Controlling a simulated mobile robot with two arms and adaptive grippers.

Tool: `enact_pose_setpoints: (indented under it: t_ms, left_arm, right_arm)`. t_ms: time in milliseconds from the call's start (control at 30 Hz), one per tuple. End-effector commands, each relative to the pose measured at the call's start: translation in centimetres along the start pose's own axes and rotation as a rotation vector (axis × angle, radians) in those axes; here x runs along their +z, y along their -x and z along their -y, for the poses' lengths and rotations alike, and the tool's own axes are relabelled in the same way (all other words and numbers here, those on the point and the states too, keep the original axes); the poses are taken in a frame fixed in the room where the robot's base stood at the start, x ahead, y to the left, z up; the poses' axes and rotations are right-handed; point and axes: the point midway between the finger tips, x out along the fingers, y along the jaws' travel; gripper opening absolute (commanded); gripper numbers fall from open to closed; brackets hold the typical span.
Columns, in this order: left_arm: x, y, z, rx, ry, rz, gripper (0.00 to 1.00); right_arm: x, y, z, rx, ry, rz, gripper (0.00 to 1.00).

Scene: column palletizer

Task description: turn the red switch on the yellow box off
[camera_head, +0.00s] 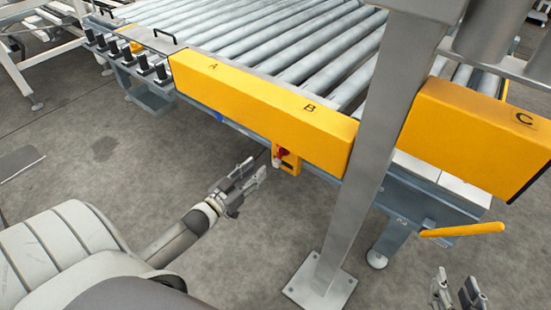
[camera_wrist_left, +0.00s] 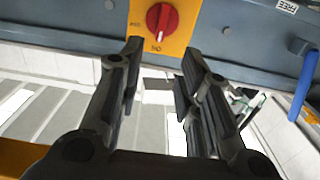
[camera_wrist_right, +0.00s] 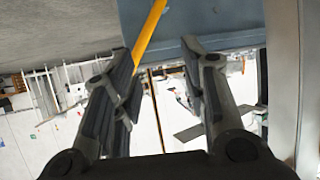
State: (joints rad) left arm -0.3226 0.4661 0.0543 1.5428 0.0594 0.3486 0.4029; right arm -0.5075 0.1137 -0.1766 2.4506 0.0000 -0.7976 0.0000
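The yellow switch box (camera_head: 288,162) hangs under the long yellow panel of the roller conveyor, with the red switch (camera_head: 281,153) on its face. In the left wrist view the red rotary switch (camera_wrist_left: 162,18) sits on the yellow plate (camera_wrist_left: 180,42), its ridge close to upright in the picture, with small lettering to its left and below it. My left gripper (camera_head: 256,172) is open and empty, just left of the box in the head view; its fingertips (camera_wrist_left: 160,48) lie below the switch in the wrist view, apart from it. My right gripper (camera_head: 457,282) is open and empty at the lower right.
The roller conveyor (camera_head: 270,38) fills the back, with yellow panels marked A, B and C (camera_head: 478,125). A grey post (camera_head: 368,150) stands between my two grippers. A yellow bar (camera_head: 462,230) sticks out near my right gripper.

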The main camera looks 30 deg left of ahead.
Motion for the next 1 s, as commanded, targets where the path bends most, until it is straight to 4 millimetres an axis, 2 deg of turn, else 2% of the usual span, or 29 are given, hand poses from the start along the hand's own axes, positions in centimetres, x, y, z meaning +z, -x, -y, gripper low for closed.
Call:
enact_pose_setpoints:
  t_ms: [167,467,700,1000]
  left_arm:
    - [-0.2,-1.3,0.0,0.003,0.0,-0.008,0.33]
    - [-0.1,-5.1,0.0,0.001,-0.001,-0.006,0.33]
    - [-0.1,-7.9,0.0,0.001,-0.001,-0.005,0.33]
    - [-0.1,-10.3,0.0,0.001,0.0,-0.004,0.33]
  right_arm:
    - [-1.5,-0.1,0.2,-0.005,0.0,-0.077,0.4]
    - [-6.3,0.1,0.9,-0.02,-0.002,-0.33,0.4]
    - [-10.0,1.3,1.4,-0.032,-0.006,-0.542,0.4]
    - [-13.0,3.2,1.8,-0.043,-0.011,-0.731,0.4]
